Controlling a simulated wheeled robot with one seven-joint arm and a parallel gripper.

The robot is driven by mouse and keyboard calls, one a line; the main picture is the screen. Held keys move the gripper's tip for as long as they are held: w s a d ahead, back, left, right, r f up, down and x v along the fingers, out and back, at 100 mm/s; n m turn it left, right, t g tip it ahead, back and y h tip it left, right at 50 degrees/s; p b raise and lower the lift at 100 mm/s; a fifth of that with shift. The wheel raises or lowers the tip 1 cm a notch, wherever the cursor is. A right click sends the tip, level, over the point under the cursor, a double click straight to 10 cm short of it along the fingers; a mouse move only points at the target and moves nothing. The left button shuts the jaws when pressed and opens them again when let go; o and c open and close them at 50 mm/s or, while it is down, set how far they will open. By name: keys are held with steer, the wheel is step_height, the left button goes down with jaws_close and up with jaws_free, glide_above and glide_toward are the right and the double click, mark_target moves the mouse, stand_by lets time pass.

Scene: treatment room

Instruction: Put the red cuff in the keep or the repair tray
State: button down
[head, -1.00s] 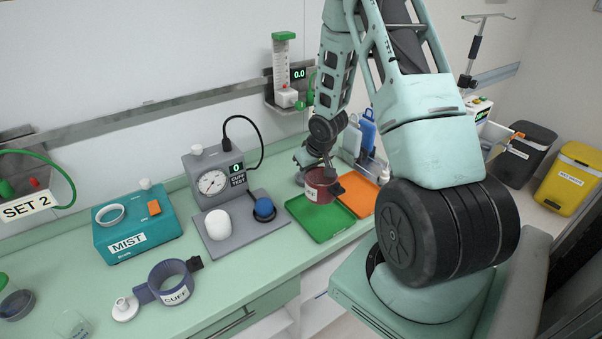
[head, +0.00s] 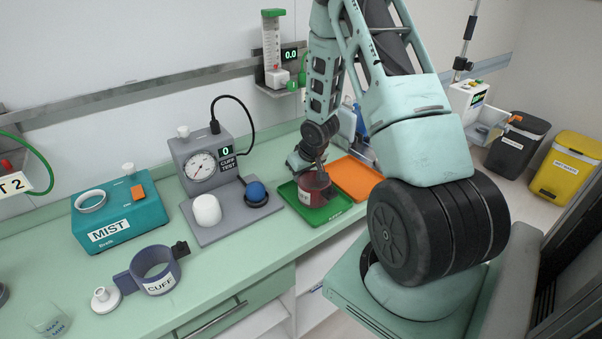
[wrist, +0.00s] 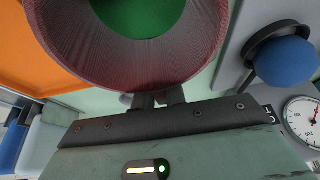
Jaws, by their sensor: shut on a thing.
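The red cuff (head: 312,190) is a dark red ring with a pale label, only partly seen in the head view. My gripper (wrist: 158,100) is shut on the cuff's wall, which also shows in the wrist view (wrist: 75,50). The cuff is over the green tray (head: 335,211), low down; I cannot tell whether it touches the tray floor. Green shows through the ring in the wrist view. The orange tray (head: 358,176) lies just right of the green one and looks empty. The writing on the green tray's edge is too small to read.
The gauge tester (head: 205,165) with its white and blue knobs stands left of the green tray. A blue cuff (head: 155,268) and a teal MIST box (head: 120,222) are farther left. Blue holders (head: 360,120) stand behind the orange tray. Bins stand at the far right.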

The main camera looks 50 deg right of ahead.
steer(key=c, duration=1.4)
jaws_free()
steer(key=shift+o, duration=0.2)
steer(key=shift+r+p, duration=3.35)
steer(key=shift+r, duration=0.2)
